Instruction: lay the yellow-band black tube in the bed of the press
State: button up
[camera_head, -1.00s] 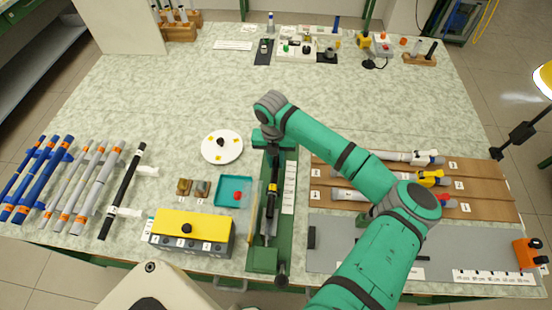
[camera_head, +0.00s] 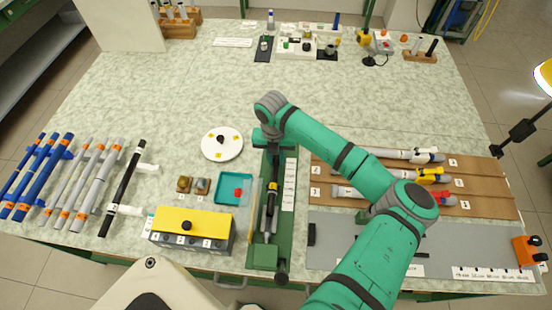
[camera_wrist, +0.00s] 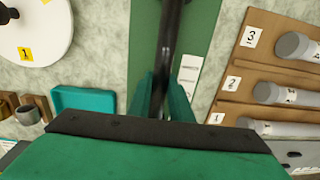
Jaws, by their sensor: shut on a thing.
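The black tube with the yellow band (camera_head: 272,198) lies lengthwise along the green press (camera_head: 262,258), over its bed. My gripper (camera_wrist: 163,98) is shut on the tube in the wrist view, with one green finger on each side of it. In the head view my wrist hides the tube's far end and most of the grip. I cannot tell whether the tube touches the bed or hangs a little above it.
Left of the press are a teal tray (camera_head: 220,202), a yellow-topped box (camera_head: 190,222) and a white disc (camera_head: 221,144). Another black tube (camera_head: 122,188) and several blue and grey rods lie further left. Brown racks (camera_head: 485,176) with pale tubes are to the right. The table's far middle is clear.

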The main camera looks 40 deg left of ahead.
jog(key=shift+f, duration=0.25)
jog(key=o, duration=0.9)
jog(key=r, duration=1.1)
jog(key=shift+s+a, duration=0.15)
jog(key=shift+a, duration=0.05)
jog(key=shift+f, duration=0.1)
